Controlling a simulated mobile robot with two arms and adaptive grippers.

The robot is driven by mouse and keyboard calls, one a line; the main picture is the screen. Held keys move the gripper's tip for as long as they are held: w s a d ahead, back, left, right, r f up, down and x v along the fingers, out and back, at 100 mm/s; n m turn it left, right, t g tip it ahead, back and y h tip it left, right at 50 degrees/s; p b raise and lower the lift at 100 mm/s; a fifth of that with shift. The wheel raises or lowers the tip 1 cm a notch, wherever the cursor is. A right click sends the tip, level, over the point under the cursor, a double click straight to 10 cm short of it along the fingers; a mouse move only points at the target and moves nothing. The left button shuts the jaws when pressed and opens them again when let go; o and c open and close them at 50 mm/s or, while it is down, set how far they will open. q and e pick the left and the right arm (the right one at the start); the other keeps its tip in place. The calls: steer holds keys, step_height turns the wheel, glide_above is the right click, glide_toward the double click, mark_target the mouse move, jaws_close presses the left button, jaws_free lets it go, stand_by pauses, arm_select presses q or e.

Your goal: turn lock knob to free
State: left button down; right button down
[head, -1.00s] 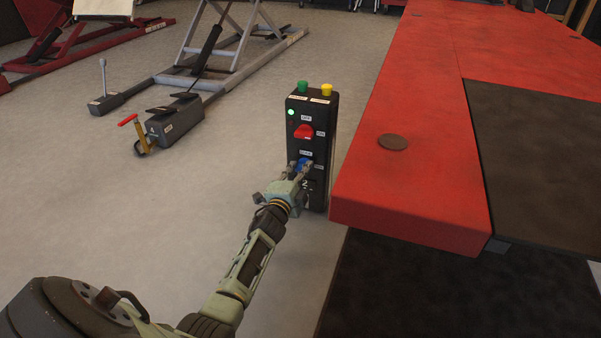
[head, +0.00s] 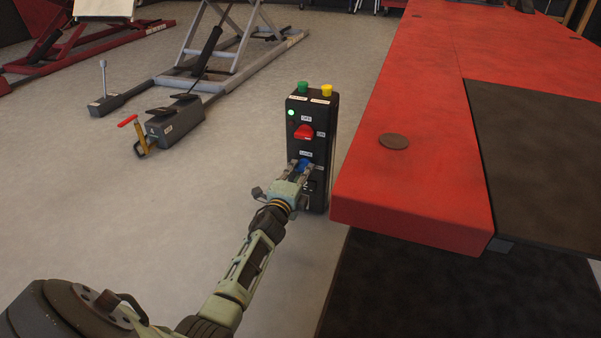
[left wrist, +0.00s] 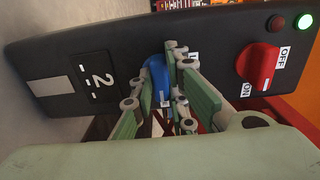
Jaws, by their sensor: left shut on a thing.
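The black control box (head: 323,140) stands upright beside the red lift platform. Its blue lock knob (head: 303,164) sits on the front face below a red switch. My left gripper (head: 301,169) reaches it from the lower left and is shut on the knob, with a finger on each side. In the left wrist view the blue knob (left wrist: 156,76) shows between the green fingers, which hide much of it and part of its labels. I cannot read the knob's setting for certain. My right gripper is not in view.
The red switch (head: 304,132) is above the knob, between OFF and ON labels. Green (head: 303,88) and yellow (head: 327,90) buttons top the box; a green lamp is lit. The red platform (head: 400,190) is close on the right.

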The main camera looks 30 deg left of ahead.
arm_select(q)
steer(key=c, duration=1.7)
jaws_free()
